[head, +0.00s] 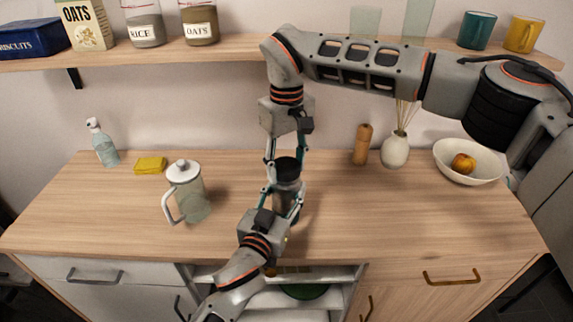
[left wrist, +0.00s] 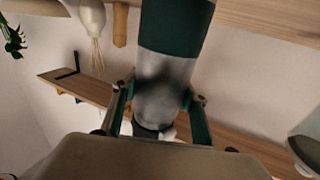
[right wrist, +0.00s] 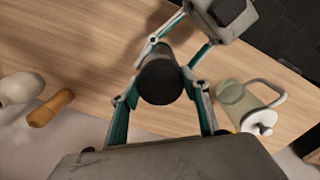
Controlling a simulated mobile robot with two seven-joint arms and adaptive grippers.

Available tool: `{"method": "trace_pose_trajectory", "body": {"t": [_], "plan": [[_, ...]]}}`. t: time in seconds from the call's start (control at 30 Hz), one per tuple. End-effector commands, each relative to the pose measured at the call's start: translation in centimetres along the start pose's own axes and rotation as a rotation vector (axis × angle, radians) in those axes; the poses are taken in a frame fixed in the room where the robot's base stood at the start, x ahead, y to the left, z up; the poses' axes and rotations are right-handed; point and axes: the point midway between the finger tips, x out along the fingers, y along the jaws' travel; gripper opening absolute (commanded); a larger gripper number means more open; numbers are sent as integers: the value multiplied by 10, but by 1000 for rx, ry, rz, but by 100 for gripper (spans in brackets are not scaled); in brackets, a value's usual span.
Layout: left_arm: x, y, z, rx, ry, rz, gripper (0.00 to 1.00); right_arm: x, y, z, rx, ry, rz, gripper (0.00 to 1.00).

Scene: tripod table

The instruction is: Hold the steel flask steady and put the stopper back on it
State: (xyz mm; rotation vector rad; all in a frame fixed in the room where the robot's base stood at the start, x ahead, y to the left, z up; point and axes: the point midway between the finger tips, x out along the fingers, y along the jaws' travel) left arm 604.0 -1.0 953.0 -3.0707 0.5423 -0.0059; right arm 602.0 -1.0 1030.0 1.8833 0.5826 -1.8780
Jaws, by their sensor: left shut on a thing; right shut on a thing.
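The steel flask (head: 286,187) stands upright near the middle of the counter. Its grey body (left wrist: 163,92) and dark green part (left wrist: 175,25) show in the left wrist view. My left gripper (head: 283,198) is shut around the flask's body from the front. The black stopper (head: 287,166) is at the top of the flask, and its dark round top fills the middle of the right wrist view (right wrist: 160,82). My right gripper (head: 287,160) comes down from above and is shut on the stopper. The stopper is in line with the flask; whether it is fully seated I cannot tell.
A glass pitcher (head: 190,196) with a white lid stands left of the flask. A yellow sponge (head: 150,165) and spray bottle (head: 102,145) are farther left. A pepper mill (head: 362,145), white vase (head: 395,151) and bowl (head: 468,170) stand right. The counter's front right is clear.

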Motion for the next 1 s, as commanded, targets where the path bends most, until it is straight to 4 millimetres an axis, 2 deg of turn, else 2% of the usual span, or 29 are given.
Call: {"method": "trace_pose_trajectory", "body": {"t": [0.17, 0.2, 0.23, 0.63, 1.0], "plan": [[0, -1, 2, 2, -5, -3, 0, -1, 0, 0, -1, 1, 0, 25], [0, -1, 2, 3, -5, -3, 0, -1, 0, 0, -1, 1, 0, 55], [0, -1, 2, 3, -5, -3, 0, -1, 0, 0, -2, 1, 0, 62], [0, -1, 2, 3, -4, -2, 0, -3, 0, 0, -4, 1, 0, 62], [0, -1, 2, 3, -4, -2, 0, -43, 0, 0, -4, 1, 1, 62]]}}
